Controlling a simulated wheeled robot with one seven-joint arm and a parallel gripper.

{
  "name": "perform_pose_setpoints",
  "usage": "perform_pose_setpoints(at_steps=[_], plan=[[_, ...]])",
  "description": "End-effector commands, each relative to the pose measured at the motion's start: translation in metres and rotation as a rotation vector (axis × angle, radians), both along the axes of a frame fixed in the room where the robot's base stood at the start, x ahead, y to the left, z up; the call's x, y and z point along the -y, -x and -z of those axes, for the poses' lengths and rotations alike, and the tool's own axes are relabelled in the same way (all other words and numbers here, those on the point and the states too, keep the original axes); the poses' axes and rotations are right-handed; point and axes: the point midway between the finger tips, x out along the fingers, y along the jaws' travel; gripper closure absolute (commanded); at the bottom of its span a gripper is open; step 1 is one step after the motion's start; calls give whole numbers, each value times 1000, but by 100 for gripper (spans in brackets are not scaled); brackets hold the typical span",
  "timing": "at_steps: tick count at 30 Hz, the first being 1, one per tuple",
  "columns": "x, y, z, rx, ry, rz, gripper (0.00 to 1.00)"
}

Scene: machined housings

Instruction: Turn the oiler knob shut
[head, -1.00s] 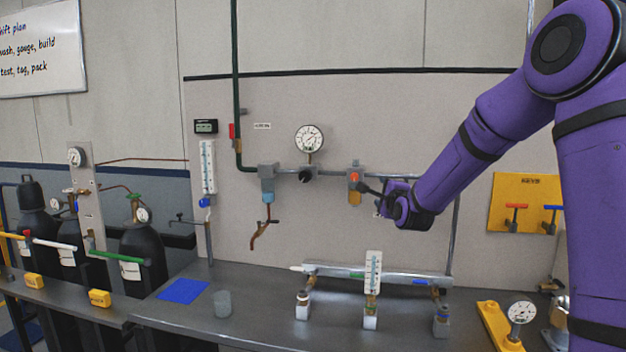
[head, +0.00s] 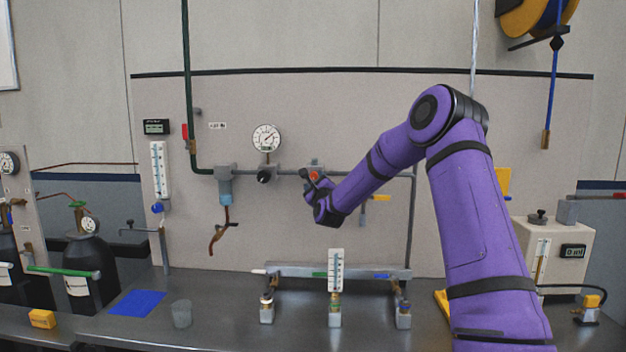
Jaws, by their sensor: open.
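The oiler (head: 317,163) is a grey block on the wall pipe, with an orange-red knob (head: 314,175) on its front. My gripper (head: 307,176) is at the knob, its dark fingers overlapping the knob's lower left side in the head view. It is open. I cannot tell whether a finger touches the knob or stands just in front of it. The oiler's lower part is hidden behind my gripper and wrist.
A round gauge (head: 266,138) with a black knob (head: 264,176) below it and a blue-grey filter (head: 225,186) sit left along the same pipe. A manifold (head: 290,270) with an upright scale (head: 336,270) stands on the bench below.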

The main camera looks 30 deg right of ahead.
Motion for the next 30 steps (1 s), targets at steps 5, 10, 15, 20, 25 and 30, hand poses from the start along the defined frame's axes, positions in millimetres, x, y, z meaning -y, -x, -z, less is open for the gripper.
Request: perform_pose_setpoints(at_steps=[5, 10, 15, 20, 25, 30], plan=[[7, -22, -6, 0, -1, 0, 44], [9, -31, -9, 0, 0, 0, 44], [10, -32, -10, -2, 0, -1, 44], [10, -32, -10, -1, 0, -1, 50], [10, -32, -10, -1, 0, -1, 90], [10, -32, -10, -2, 3, 0, 93]])
